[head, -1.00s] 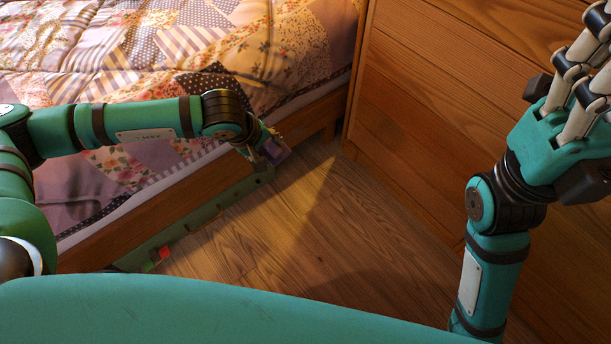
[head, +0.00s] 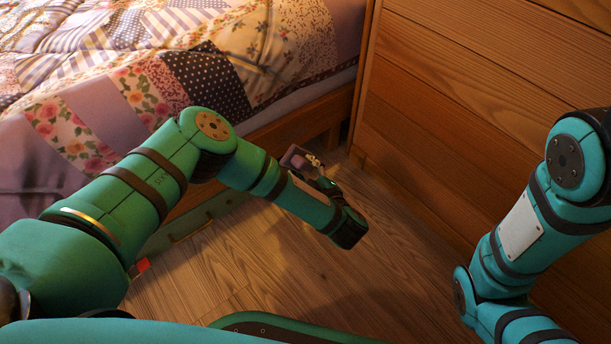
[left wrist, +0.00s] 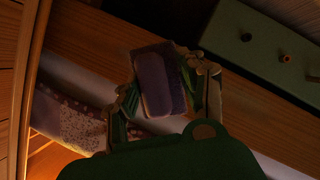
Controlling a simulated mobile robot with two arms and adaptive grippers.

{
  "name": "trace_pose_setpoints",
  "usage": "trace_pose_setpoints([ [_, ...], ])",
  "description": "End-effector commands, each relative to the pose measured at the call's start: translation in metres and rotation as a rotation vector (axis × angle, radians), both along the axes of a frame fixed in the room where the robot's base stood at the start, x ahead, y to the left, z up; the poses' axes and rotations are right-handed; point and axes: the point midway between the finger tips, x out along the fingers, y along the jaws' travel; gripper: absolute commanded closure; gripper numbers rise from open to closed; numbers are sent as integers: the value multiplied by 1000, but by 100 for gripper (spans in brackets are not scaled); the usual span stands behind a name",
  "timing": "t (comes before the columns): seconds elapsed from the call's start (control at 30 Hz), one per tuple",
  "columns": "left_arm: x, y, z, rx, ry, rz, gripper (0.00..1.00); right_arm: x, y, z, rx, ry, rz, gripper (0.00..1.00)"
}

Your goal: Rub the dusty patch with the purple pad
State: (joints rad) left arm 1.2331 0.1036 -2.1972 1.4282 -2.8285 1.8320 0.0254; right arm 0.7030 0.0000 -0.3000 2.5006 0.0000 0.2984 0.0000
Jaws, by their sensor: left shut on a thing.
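The purple pad (head: 296,157) is in my left gripper (head: 314,166), low over the floor beside the bed frame in the head view. In the left wrist view the purple pad (left wrist: 155,80) sits between the two fingers of my left gripper (left wrist: 165,85), which is shut on it. My left forearm partly hides the gripper in the head view. My right arm is at the right of the head view, but its gripper is out of the picture. I cannot make out a dusty patch in either view.
The bed with a patchwork quilt (head: 95,120) fills the upper left. A wooden cabinet (head: 450,110) stands at the right. Bare plank floor (head: 390,250) lies between them. A green panel with dark knobs (left wrist: 265,35) shows in the left wrist view. A small red thing (head: 142,264) is low left.

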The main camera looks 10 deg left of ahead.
Motion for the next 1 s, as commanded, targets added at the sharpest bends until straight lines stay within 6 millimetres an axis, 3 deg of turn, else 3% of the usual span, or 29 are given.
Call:
trace_pose_setpoints([
  [0.5, 29, 39, 0, -2, 3, 2, 95, 0, 0, -10, 0, 1, 0, 60],
  [1.0, 33, 44, 0, -3, 4, 1, 95, 0, 0, -10, 0, 0, 0, 60],
])
